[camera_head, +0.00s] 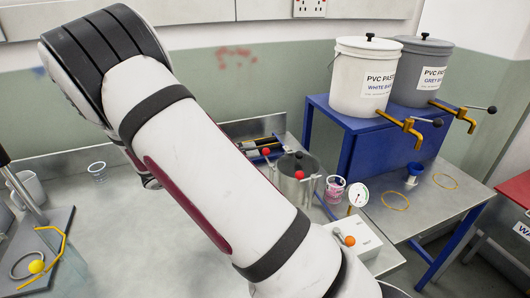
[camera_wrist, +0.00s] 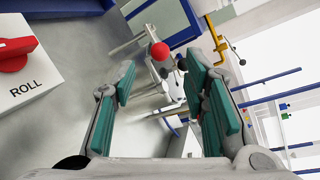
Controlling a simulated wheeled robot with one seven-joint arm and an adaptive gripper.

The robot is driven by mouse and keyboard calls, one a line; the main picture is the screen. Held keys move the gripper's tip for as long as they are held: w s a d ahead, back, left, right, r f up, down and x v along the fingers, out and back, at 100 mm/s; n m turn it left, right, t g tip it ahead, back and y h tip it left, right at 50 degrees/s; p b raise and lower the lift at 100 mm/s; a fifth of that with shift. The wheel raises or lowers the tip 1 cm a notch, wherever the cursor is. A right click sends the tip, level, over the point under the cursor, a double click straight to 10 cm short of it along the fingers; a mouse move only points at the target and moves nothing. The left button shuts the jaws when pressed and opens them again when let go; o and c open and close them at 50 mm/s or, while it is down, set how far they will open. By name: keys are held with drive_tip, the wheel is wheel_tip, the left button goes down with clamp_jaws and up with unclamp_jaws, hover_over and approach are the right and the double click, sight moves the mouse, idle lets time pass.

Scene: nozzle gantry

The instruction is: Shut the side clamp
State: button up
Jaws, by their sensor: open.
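A steel pot (camera_head: 286,190) stands on the bench right of my arm in the head view. Red ball knobs show at its rim, one at the back left (camera_head: 266,151) and one at the front (camera_head: 299,175). I cannot tell which belongs to the side clamp. In the wrist view a red ball knob (camera_wrist: 160,51) on a metal lever is ahead, in the gap between my fingertips as seen from the wrist. My gripper (camera_wrist: 162,84) is open, with teal pads apart and nothing held. My arm hides the gripper in the head view.
A white box with a red knob, marked ROLL (camera_wrist: 28,90), is at left in the wrist view. A dial gauge (camera_head: 358,195) and a pink cup (camera_head: 335,188) stand beside the pot. White (camera_head: 362,80) and grey (camera_head: 418,75) paste buckets sit on a blue stand.

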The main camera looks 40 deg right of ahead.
sight(263, 152)
drive_tip(key=x, duration=0.7)
drive_tip(key=shift+d, duration=0.35)
clamp_jaws()
